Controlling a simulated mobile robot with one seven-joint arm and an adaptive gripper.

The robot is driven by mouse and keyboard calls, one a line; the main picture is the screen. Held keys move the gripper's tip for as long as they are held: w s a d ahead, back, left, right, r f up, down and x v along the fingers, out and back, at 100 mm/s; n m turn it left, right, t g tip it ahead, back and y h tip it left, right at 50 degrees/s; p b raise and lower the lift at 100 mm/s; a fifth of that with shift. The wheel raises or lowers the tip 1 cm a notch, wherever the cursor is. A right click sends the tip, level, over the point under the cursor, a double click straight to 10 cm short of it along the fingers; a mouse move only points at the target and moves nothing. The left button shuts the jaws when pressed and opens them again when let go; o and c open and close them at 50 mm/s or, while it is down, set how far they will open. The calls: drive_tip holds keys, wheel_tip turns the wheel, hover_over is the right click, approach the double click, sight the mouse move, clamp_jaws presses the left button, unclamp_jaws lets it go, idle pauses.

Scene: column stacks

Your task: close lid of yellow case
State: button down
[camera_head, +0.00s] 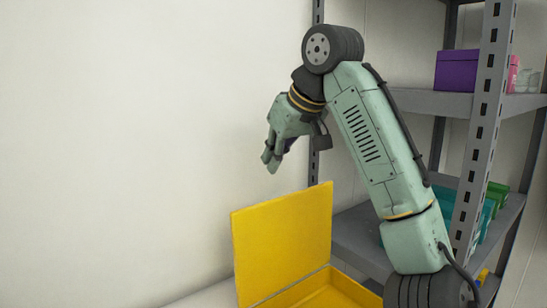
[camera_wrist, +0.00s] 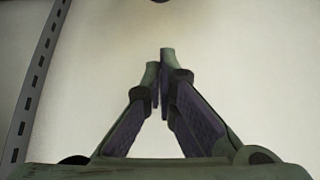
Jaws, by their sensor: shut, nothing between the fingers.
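The yellow case stands at the bottom of the head view with its lid (camera_head: 283,243) raised, nearly upright. A part of its tray (camera_head: 333,291) shows in front of the lid, and the rest is cut off by the picture's lower edge. My gripper (camera_head: 270,164) is above the lid's top edge, apart from it, pointing down and to the left. In the wrist view my gripper (camera_wrist: 160,60) has its fingers together with nothing between them. The case does not show in the wrist view.
A grey metal shelf rack (camera_head: 483,130) stands at the right, close to my arm. It bears a purple box (camera_head: 457,70) above and green boxes (camera_head: 496,196) below. A pale wall (camera_head: 120,130) fills the left. The air left of my gripper is clear.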

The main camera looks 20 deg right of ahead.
drive_tip(key=f+p, duration=0.1)
drive_tip(key=f, duration=0.2)
drive_tip(key=f+p, duration=0.1)
drive_tip(key=f, duration=0.1)
drive_tip(key=shift+w+a+f, duration=0.1)
drive_tip(key=shift+w+f, duration=0.1)
drive_tip(key=shift+f, duration=0.2)
drive_tip(key=shift+s+t, duration=0.1)
drive_tip(key=shift+t, duration=0.2)
